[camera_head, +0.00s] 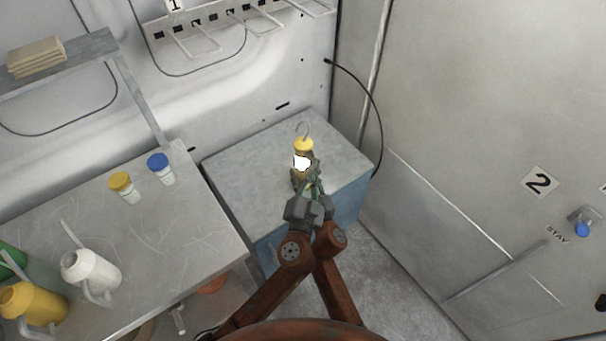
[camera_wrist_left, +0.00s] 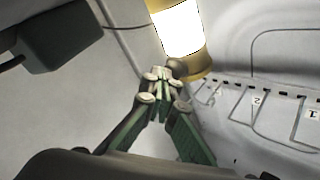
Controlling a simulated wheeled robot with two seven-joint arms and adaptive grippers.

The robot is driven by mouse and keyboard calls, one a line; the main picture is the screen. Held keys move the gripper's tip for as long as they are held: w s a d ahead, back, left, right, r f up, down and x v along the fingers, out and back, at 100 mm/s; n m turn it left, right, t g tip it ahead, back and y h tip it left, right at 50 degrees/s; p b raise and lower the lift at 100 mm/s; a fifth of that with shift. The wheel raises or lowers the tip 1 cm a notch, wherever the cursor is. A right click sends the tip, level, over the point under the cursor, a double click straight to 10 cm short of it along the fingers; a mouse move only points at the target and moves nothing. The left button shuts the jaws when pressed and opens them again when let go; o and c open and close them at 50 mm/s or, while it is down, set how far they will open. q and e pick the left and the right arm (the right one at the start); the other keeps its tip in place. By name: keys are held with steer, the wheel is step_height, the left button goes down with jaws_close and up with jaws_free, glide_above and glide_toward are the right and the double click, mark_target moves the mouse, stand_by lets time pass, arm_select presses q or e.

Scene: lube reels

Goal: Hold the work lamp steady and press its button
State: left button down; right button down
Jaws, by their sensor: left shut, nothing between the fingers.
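The work lamp (camera_head: 303,146) has a yellow cap with a hook and a glowing white middle. It appears upright above the grey-topped blue cabinet; its lower part is largely hidden by my grippers. The lit lamp also shows at the top of the left wrist view (camera_wrist_left: 180,28). My left gripper (camera_head: 316,176) is shut and empty beside the lamp's lower part. In the left wrist view its green fingers (camera_wrist_left: 160,84) meet close to the lamp's yellow end; contact is unclear. My right arm reaches the same spot, but its fingers are not clearly visible. I cannot make out the button.
The cabinet top (camera_head: 245,170) is clear left of the lamp. A workbench (camera_head: 190,235) at left holds blue-lidded (camera_head: 160,168) and yellow-lidded jars (camera_head: 123,186) and a white jug (camera_head: 88,272). A black cable (camera_head: 375,105) hangs by the corner.

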arm_select(q)
steer(key=shift+s, duration=0.1)
arm_select(e)
steer(key=shift+d+f, duration=0.1)
steer(key=shift+f, duration=0.05)
arm_select(q)
steer(key=s+d, duration=0.3)
steer(key=s, duration=0.2)
steer(key=shift+d, duration=0.25)
steer(key=shift+r, duration=0.15)
arm_select(e)
steer(key=shift+f, duration=0.1)
steer(key=c, duration=1.5)
jaws_free()
steer(key=o, duration=0.3)
steer(key=v, duration=1.2)
